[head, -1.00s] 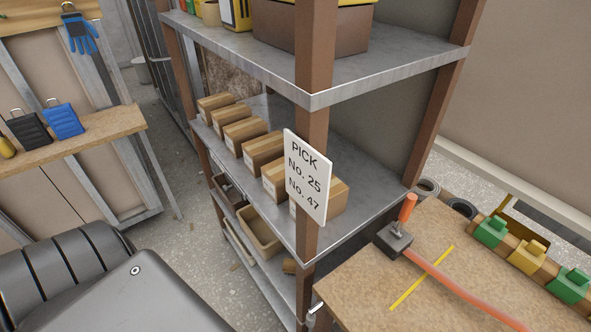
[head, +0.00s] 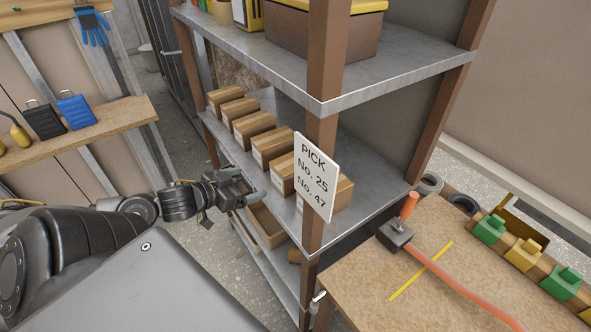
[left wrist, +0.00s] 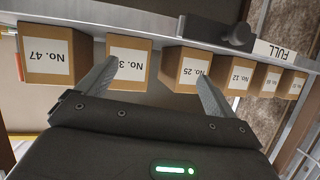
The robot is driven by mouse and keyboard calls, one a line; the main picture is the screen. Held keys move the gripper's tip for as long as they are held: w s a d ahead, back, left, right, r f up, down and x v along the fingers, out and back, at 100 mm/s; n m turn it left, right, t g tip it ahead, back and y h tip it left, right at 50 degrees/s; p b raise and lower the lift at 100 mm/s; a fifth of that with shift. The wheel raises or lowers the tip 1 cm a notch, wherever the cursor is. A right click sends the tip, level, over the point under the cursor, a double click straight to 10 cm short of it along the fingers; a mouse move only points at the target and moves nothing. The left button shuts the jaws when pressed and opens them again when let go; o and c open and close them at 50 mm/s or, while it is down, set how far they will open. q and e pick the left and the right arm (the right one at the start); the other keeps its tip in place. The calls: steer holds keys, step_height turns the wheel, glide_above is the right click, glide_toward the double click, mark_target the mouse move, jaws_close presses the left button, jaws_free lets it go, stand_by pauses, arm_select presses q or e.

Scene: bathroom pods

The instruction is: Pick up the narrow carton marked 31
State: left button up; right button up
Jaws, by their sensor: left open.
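In the left wrist view, which shows the labels upside down, a brown carton (left wrist: 128,62) reads "No. 3" with the rest hidden behind a finger. It stands between the carton No. 47 (left wrist: 55,55) and the carton No. 25 (left wrist: 184,70). In the head view, the partly read carton (head: 283,172) appears second from the near end of the row, partly behind the sign. My left gripper (head: 250,191) is open and empty in front of the shelf, apart from the cartons. In the wrist view its fingers (left wrist: 156,70) spread across the partly read carton and No. 25.
A carton No. 12 (left wrist: 236,76) and further cartons continue the row on the metal shelf. A brown post (head: 318,200) with a sign (head: 316,176) reading "PICK No. 25 No. 47" stands before the row's near end. A bin (head: 268,225) sits on the shelf below.

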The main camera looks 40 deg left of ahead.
mark_target(275, 170)
arm_select(q)
steer(key=d+r+h, duration=0.1)
steer(key=w+d+r+m+h, duration=0.1)
steer(key=r, duration=0.1)
steer(key=d+r+h, duration=0.1)
steer(key=d+r, duration=0.1)
steer(key=shift+w, duration=0.4)
steer(key=shift+w+f+b, duration=0.15)
steer(key=shift+w+b, duration=0.15)
steer(key=shift+w, duration=0.05)
steer(key=b+x, duration=0.2)
steer(key=x, duration=0.1)
steer(key=shift+w+d, duration=0.1)
steer(key=shift+w, duration=0.3)
steer(key=shift+w+d+f, duration=0.1)
steer(key=shift+w, duration=0.25)
steer(key=shift+w+f, duration=0.1)
steer(key=shift+w+d+b, duration=0.15)
steer(key=shift+w+b, duration=0.1)
steer(key=shift+b, duration=0.05)
steer(key=shift+w+d+f, duration=0.15)
steer(key=shift+w+d, duration=0.05)
steer(key=shift+w, duration=0.5)
steer(key=shift+x, duration=1.6)
arm_select(e)
steer(key=d+f, duration=0.2)
steer(key=f, duration=0.1)
steer(key=shift+w+f, duration=0.15)
steer(key=shift+w, duration=0.05)
